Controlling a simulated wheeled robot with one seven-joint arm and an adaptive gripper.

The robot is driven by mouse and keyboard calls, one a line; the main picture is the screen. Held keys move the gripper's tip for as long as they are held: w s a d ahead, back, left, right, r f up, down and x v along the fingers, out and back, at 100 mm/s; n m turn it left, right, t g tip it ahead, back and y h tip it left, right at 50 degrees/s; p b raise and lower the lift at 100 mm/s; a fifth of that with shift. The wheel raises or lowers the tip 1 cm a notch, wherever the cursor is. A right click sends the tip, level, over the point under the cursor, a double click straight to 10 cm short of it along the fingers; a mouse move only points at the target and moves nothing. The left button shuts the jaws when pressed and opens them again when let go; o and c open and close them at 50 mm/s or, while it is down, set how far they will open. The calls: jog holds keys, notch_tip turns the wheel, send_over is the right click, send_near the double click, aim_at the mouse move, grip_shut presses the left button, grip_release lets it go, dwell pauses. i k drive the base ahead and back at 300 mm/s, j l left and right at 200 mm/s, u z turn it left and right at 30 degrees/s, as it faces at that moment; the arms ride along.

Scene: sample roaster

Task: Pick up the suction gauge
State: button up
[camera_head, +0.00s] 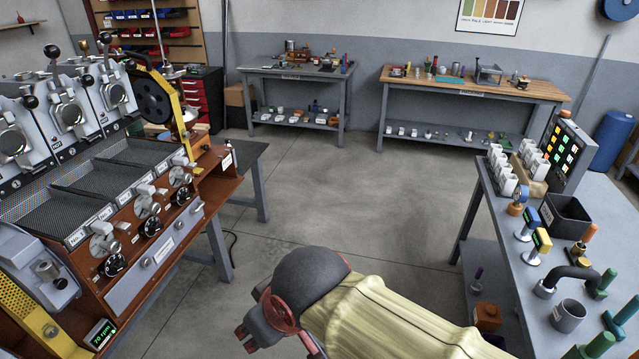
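On the right bench, a small round gauge-like piece (517,206) with a brass-coloured body and a blue top stands near the left edge. It may be the suction gauge, but it is too small to tell. Beside it stand a blue-headed instrument (527,221) and a yellow-headed instrument (540,243), each on a pale round base. My arm, in a khaki sleeve, crosses the bottom middle. My gripper (250,335) seems to be the dark and red end at the lower left of the arm, over the floor and far from the bench. Its fingers are not clear.
The right bench (508,238) also holds white containers, a black bin (566,217), a lit panel (562,148), a grey cup (567,315), a black curved pipe and green-handled pieces. The roaster (140,190) stands left. Two benches line the back wall. The middle floor is clear.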

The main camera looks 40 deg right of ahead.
aim_at(521, 193)
jog(key=z, duration=2.8)
jog(key=i+j+z, duration=0.15)
jog(key=i+j, duration=0.25)
jog(key=i, duration=0.35)
jog(key=i+j+z, duration=0.2)
jog(key=i+j, duration=0.3)
jog(key=i, duration=0.25)
jog(key=i+j+z, duration=0.15)
jog(key=i+j, duration=0.65)
jog(key=j, duration=0.2)
jog(key=i+j, duration=0.2)
jog(key=j, duration=0.15)
